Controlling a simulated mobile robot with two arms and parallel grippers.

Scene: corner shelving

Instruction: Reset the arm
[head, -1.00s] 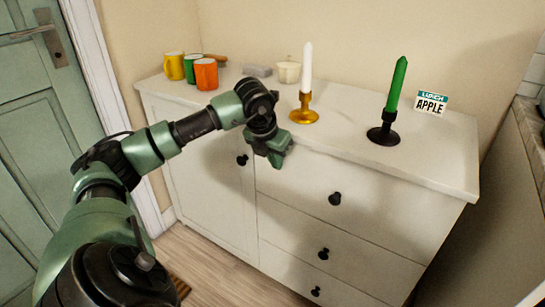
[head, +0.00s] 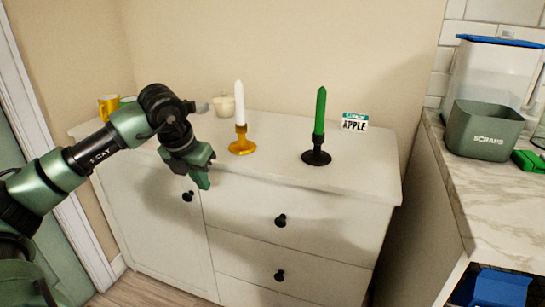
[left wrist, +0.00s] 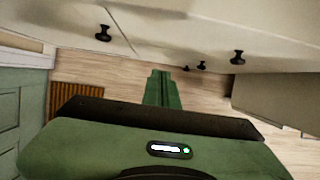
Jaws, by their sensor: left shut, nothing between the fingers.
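My left gripper (head: 203,180) is shut and empty in the head view. It points down in front of the cabinet's front edge, above a black knob. In the left wrist view its green fingers (left wrist: 161,88) are together, with only floor beyond them. The white cabinet (head: 290,250) stands below and behind it. My left arm comes in from the left and hides part of the cabinet top. My right gripper is in neither view.
On the cabinet top are a white candle in a gold holder (head: 241,140), a green candle in a black holder (head: 316,150), an APPLE sign (head: 355,122), a cream pot (head: 224,105) and a yellow mug (head: 108,107). A counter with a SCRAPS bin (head: 485,132) stands at right.

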